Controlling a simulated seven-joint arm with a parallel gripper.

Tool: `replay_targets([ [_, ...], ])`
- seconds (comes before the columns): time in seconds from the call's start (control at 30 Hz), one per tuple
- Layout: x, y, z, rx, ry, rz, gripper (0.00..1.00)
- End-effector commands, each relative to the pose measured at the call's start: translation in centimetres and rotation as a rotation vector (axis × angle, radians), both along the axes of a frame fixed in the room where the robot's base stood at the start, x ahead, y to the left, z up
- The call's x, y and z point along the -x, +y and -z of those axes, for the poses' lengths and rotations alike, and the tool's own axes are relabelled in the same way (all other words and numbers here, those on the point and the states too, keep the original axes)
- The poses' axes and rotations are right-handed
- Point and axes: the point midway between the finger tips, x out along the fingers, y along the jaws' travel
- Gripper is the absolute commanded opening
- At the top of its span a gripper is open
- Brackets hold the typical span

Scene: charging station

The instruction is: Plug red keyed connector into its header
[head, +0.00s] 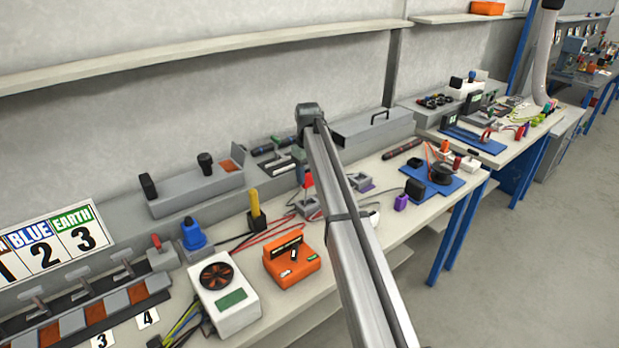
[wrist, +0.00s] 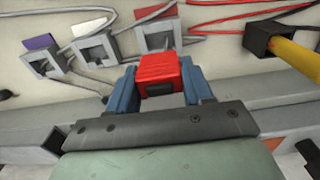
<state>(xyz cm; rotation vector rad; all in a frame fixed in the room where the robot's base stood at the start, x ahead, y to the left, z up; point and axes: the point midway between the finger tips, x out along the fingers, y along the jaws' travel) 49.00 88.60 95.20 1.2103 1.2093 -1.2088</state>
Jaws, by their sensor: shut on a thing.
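The red connector (wrist: 158,74) is between the blue fingers of my gripper (wrist: 163,84), which are shut on it. In the head view the red connector (head: 308,181) hangs below my arm's end, above the workbench. In the wrist view a grey square header with a dark opening (wrist: 158,35) lies just beyond the connector; a red patch (wrist: 155,12) is behind it. The connector appears apart from this header, and its front overlaps the header's near edge in the picture. In the head view a grey header (head: 306,207) lies below the connector.
Two similar grey headers stand nearby, by a white patch (wrist: 88,25) and a purple patch (wrist: 38,42). A yellow plug in a dark socket (wrist: 278,45) is at the right. Red cables (wrist: 225,15) lie behind. An orange box (head: 291,264) is in front.

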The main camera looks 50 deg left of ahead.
Motion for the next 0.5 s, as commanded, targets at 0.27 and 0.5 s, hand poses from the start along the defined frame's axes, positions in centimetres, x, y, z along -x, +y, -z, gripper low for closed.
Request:
replay_targets([
  [0.27,0.01,-0.04,-0.01,0.001,0.0,0.0,0.21],
  [0.5,0.01,-0.06,0.72,0.001,0.001,0.0,0.21],
])
